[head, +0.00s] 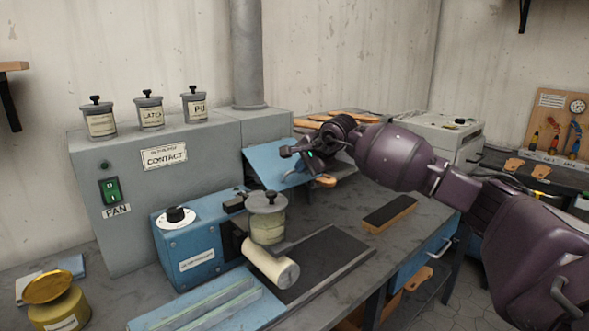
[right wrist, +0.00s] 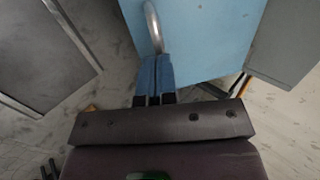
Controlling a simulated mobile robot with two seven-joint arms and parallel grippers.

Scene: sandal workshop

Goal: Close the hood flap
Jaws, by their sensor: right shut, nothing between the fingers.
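The hood flap (head: 262,163) is a light blue panel on the right part of the grey fume hood (head: 200,228). It stands out from the hood at a slant, so it is open at least partly. In the right wrist view the flap (right wrist: 205,45) fills the top middle, with a curved metal handle (right wrist: 152,28) at its left edge. My right gripper (head: 287,152) is in front of the flap, shut and empty. Its blue fingertips (right wrist: 153,72) are close to the handle's lower end; I cannot tell whether they touch it. My left gripper is not in view.
Three lidded jars (head: 150,112) stand on the hood. In front of it are a blue machine (head: 190,245) with a pale roller, a glue pot (head: 268,220) and a black mat (head: 325,258). A dark-topped block (head: 389,213) lies on the bench's right, with bare bench around it.

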